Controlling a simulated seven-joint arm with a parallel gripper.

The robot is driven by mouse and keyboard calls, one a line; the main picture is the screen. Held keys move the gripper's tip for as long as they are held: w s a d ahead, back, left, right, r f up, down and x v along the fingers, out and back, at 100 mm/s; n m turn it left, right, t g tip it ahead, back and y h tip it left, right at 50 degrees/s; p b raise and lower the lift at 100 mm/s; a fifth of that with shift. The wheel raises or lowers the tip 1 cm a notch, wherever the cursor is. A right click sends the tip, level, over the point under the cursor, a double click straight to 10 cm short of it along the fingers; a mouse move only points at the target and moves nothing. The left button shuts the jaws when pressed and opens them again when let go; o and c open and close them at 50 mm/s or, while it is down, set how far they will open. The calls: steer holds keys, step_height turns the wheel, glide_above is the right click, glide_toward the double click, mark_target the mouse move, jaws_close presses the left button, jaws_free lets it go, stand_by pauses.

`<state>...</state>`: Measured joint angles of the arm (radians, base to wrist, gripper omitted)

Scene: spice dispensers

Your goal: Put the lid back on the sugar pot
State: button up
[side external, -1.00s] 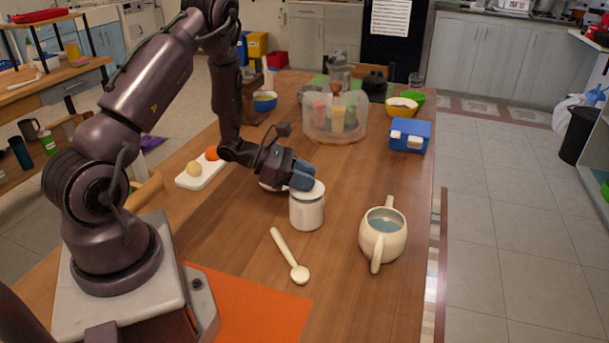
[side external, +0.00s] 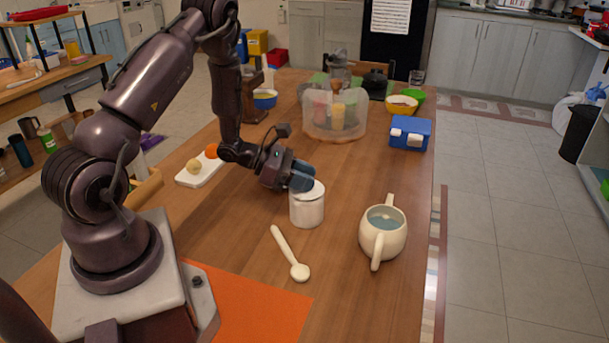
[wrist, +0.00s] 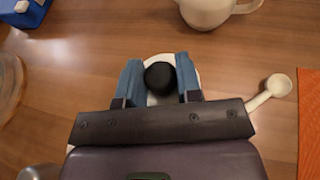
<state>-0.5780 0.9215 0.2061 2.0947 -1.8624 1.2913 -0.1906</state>
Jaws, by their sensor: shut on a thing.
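A white pot (side external: 307,211), taken as the sugar pot, stands upright on the wooden table. My gripper (side external: 301,178) is low at its top, from the left side. In the wrist view, my blue fingers (wrist: 159,84) are shut on a round black knob (wrist: 160,78), taken as the lid's. A white rounded surface (wrist: 163,58) shows around the knob, partly hidden by the fingers. I cannot tell whether the lid touches the pot's rim, since my gripper covers that part.
A cream two-handled pot (side external: 382,236) with bluish contents stands to the right. A white spoon (side external: 290,254) lies in front. A blue box (side external: 409,134) and a clear container (side external: 334,119) are further back. An orange mat (side external: 250,303) lies at front left.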

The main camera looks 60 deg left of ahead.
steer(key=o, duration=1)
steer(key=v, duration=1.3)
steer(key=shift+f, duration=0.1)
